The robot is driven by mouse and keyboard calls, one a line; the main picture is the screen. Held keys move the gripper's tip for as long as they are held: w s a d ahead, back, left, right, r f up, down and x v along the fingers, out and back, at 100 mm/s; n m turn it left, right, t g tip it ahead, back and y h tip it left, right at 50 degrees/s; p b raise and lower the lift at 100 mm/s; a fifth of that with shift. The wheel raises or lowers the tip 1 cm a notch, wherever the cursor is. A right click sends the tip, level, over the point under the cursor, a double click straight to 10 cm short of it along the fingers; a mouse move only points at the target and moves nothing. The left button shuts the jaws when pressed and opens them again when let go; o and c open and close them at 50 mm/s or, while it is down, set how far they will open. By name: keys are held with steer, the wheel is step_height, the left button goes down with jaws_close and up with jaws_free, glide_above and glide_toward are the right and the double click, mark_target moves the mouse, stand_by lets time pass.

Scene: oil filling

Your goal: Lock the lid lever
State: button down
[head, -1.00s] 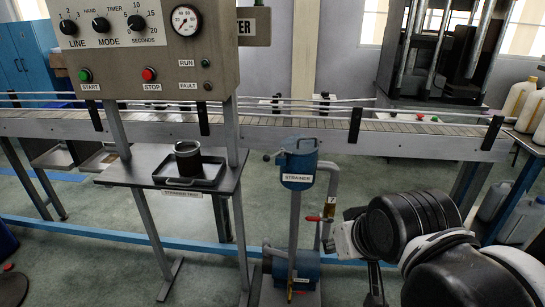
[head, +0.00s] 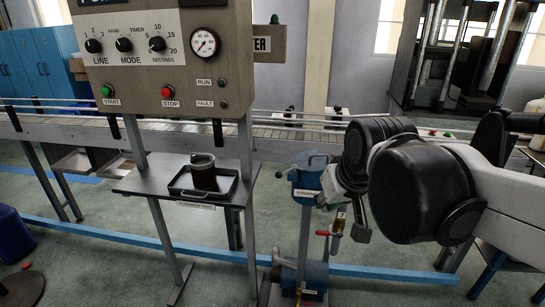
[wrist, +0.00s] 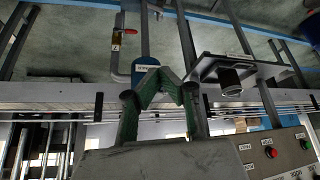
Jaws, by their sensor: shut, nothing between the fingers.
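The blue strainer (head: 306,178) stands on its pipework right of the tray stand in the head view. Its lid (head: 309,160) is on top, and a small dark knob, seemingly part of the lid lever (head: 280,174), sticks out at the left. My gripper (head: 329,187) is at the strainer's right side and hides part of its body and label. I cannot tell whether it touches. In the wrist view, which is upside down, the fingers (wrist: 160,76) converge and hold nothing. The strainer's label (wrist: 147,67) shows just beyond them; the lever is not clear there.
A red-handled valve (head: 328,233) is below my gripper. A conveyor (head: 75,130) runs behind the strainer. On the left, a dark pot (head: 203,174) stands in a strainer tray (head: 183,193) below the control panel (head: 160,55).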

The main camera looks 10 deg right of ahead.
steer(key=w+a+r+n+g+p, duration=0.1)
steer(key=w+r+p, duration=0.2)
steer(key=w, duration=0.4)
steer(key=w+a+r+p, duration=0.2)
steer(key=w+p, duration=0.1)
steer(key=w, duration=0.4)
steer(key=w+a+f+p, duration=0.1)
steer(key=w+a+p, duration=0.1)
steer(key=w, duration=0.5)
steer(key=w+a+f+n+g+p, duration=0.1)
steer(key=w+a+p, duration=0.1)
steer(key=w, duration=0.6)
steer(key=shift+f+y+p, duration=0.3)
steer(key=shift+y+p, duration=0.1)
steer(key=shift+p, duration=0.25)
steer(key=p+x, duration=0.1)
steer(key=x, duration=0.9)
steer(key=s, duration=0.1)
steer(key=s+p, duration=0.1)
steer(key=s+d, duration=0.1)
steer(key=s, duration=0.1)
steer(key=shift+s+d+f, duration=0.1)
steer(key=shift+f, duration=0.3)
